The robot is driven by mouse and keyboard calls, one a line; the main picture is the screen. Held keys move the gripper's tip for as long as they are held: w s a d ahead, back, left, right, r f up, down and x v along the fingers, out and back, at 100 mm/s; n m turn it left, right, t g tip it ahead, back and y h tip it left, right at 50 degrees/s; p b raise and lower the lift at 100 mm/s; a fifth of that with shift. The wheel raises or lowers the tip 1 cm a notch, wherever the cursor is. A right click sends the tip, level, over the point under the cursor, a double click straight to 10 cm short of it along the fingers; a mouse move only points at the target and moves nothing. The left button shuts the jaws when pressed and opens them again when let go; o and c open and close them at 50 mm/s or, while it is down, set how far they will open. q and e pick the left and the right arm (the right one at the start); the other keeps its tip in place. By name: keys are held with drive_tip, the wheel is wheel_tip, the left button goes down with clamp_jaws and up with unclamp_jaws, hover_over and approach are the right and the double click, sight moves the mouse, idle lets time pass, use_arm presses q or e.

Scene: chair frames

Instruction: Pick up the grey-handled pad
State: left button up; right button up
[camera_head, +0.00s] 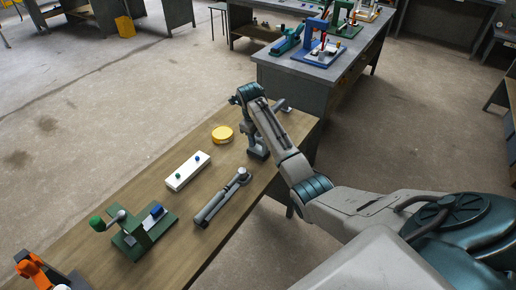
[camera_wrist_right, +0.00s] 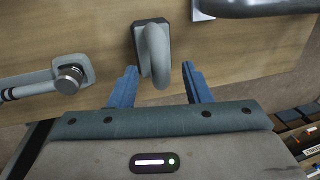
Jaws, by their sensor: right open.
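The grey-handled pad is a dark block (camera_wrist_right: 151,24) with a thick grey arched handle (camera_wrist_right: 158,58), at the top centre of the right wrist view. My right gripper (camera_wrist_right: 159,69) is open, with one blue finger on each side of the handle in that picture. Whether the fingers touch it or are still above it, I cannot tell. In the head view the pad's dark base (camera_head: 258,154) shows on the wooden table under my right arm, which partly hides the handle. My left gripper is not in view.
A long grey tool with a round knob (camera_head: 222,195) lies nearby on the table (camera_head: 180,225). A yellow round tin (camera_head: 222,134), a white block with knobs (camera_head: 187,171) and a green fixture (camera_head: 143,233) stand further off. Another grey handle (camera_wrist_right: 265,8) is close on the other side.

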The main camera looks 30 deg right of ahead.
sight(258, 139)
drive_tip(key=f, duration=0.1)
drive_tip(key=f+p, duration=0.1)
drive_tip(key=f, duration=0.1)
drive_tip(key=shift+d+f, duration=0.15)
drive_tip(key=shift+d, duration=0.2)
drive_tip(key=shift+f, duration=0.3)
drive_tip(key=shift+c, duration=1.1)
clamp_jaws()
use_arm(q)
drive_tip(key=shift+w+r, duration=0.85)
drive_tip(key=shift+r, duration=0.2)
